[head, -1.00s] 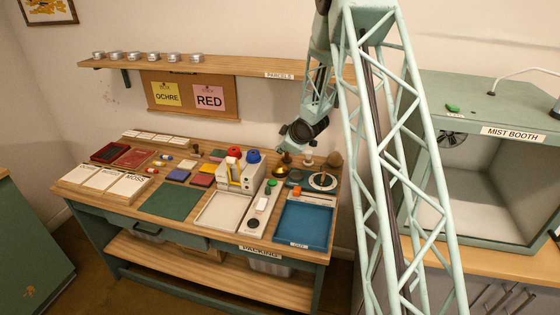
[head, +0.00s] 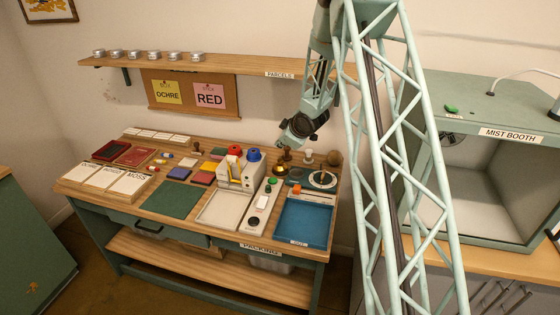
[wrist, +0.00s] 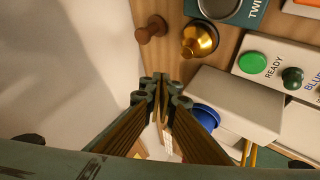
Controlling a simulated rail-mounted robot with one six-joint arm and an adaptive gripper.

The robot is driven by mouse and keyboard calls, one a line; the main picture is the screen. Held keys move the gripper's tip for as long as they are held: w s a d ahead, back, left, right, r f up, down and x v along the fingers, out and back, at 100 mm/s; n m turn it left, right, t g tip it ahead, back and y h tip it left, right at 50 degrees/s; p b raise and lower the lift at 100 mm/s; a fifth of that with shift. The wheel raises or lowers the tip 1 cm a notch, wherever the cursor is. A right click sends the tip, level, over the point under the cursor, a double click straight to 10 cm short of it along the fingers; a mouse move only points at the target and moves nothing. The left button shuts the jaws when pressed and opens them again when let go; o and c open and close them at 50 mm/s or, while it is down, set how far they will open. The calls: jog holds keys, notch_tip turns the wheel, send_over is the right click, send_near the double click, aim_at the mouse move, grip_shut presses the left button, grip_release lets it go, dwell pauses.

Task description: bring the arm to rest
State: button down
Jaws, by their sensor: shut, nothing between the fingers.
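My gripper (head: 284,142) hangs in the air over the back right of the packing table (head: 125,217), close to the wall. It is shut and empty. In the wrist view its fingertips (wrist: 160,88) meet with nothing between them. A brown wooden knob-topped piece (wrist: 151,29) and a brass bell-like piece (wrist: 199,40) stand on the table beyond the tips. My pale green lattice arm crosses the right of the head view and hides part of the wall and shelf.
A white dispenser (head: 237,177) with red and blue tops stands near the gripper. A button panel (head: 262,205) and blue tray (head: 306,222) lie right of it. The parcels shelf (head: 225,68) runs along the wall. The mist booth (head: 480,115) stands at right.

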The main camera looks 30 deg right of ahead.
jog(key=shift+r, duration=0.1)
jog(key=s+a+r+m+g+h, duration=0.15)
jog(key=s+r, duration=0.25)
jog(key=r, duration=0.4)
jog(key=s+a+r+m+t, duration=0.1)
jog(key=s+a+r, duration=0.2)
jog(key=s+r, duration=0.35)
jog(key=s+a+r+m+g, duration=0.1)
jog(key=s+a+r, duration=0.3)
jog(key=s+r, duration=0.35)
jog(key=s+a+r+m+g, duration=0.1)
jog(key=s+a+r+m, duration=0.15)
jog(key=s+r, duration=0.5)
jog(key=s+a+r+m+g, duration=0.1)
jog(key=s+a, duration=0.4)
jog(key=s, duration=0.9)
jog(key=s+a+r+m+y, duration=0.1)
jog(key=s+a, duration=0.4)
jog(key=s, duration=0.9)
jog(key=s+a+r+m+g, duration=0.1)
jog(key=s+a, duration=0.5)
jog(key=s, duration=0.8)
jog(key=shift+s+r+g, duration=0.2)
jog(key=shift+r+g, duration=0.15)
jog(key=shift+r, duration=0.1)
jog(key=shift+y, duration=0.25)
